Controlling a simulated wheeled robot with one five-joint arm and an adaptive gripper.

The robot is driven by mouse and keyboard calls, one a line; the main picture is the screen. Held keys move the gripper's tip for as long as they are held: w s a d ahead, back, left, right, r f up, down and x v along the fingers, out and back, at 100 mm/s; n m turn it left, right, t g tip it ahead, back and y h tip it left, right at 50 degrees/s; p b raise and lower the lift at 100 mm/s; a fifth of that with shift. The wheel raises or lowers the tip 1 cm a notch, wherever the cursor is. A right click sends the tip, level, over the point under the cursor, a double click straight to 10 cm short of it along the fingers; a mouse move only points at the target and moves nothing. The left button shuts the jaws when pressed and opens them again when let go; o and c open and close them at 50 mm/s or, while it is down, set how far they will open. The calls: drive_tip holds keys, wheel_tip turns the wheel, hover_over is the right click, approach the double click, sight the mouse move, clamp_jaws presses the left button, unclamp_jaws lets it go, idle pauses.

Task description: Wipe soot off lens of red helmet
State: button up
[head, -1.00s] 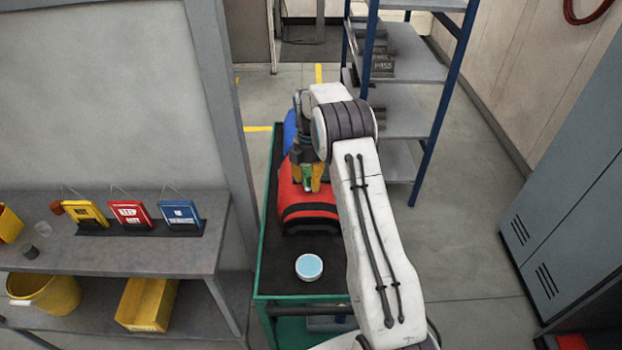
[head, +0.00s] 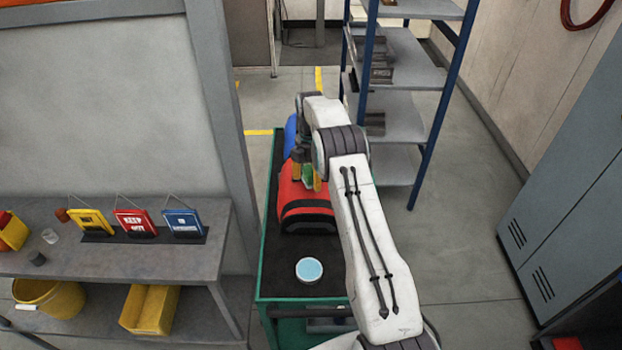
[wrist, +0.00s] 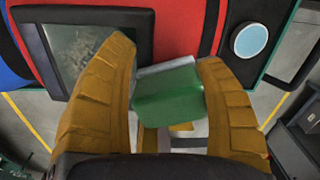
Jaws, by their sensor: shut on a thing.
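The red helmet (head: 295,196) lies on the dark-topped green cart (head: 262,245), beyond a round tin. In the wrist view the red helmet (wrist: 187,35) spans the top. Its dark lens (wrist: 85,52) shows at upper left in a black frame, with grey-green mottling, partly covered by my left finger. My gripper (wrist: 168,60) is shut on a green block (wrist: 168,98) with a grey strip along its far edge. The block is to the right of the lens, apart from it in the picture; its height above the helmet is unclear. In the head view my gripper (head: 307,177) is over the helmet.
A round tin with a pale blue top (head: 309,270) sits at the cart's near end. A blue helmet (head: 290,132) is behind the red one. A bench (head: 150,262) with tags stands left, a blue-framed rack (head: 395,105) behind right, and grey lockers (head: 570,220) at right.

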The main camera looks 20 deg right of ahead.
drive_tip(key=shift+f+b, duration=0.25)
drive_tip(key=shift+b, duration=0.4)
drive_tip(key=shift+c, duration=0.2)
drive_tip(key=shift+s+a+b, duration=0.3)
drive_tip(key=shift+s+b, duration=0.15)
drive_tip(key=shift+b, duration=0.2)
drive_tip(key=c, duration=0.3)
drive_tip(key=shift+s+a+r+b, duration=0.15)
drive_tip(key=shift+s+a+b, duration=0.15)
drive_tip(key=shift+s+b, duration=0.35)
drive_tip(key=shift+c, duration=0.2)
drive_tip(key=shift+s+a+f+b, duration=0.15)
drive_tip(key=shift+s+a+b, duration=0.05)
drive_tip(key=shift+s+b, duration=0.3)
drive_tip(key=shift+s+a+f+b, duration=0.1)
drive_tip(key=shift+s+a+b, duration=0.1)
drive_tip(key=shift+s+b, duration=0.3)
drive_tip(key=shift+s+a+r+b, duration=0.1)
drive_tip(key=shift+s+a+b, duration=0.15)
drive_tip(key=shift+s+b, duration=0.2)
drive_tip(key=shift+s+a+b, duration=0.2)
drive_tip(key=shift+s+b, duration=0.1)
drive_tip(key=shift+s, duration=0.2)
drive_tip(key=shift+r, duration=0.1)
drive_tip(key=shift+r+p, duration=2.4)
drive_tip(key=shift+r, duration=0.55)
drive_tip(key=shift+r+p, duration=1.25)
drive_tip(key=shift+r, duration=0.25)
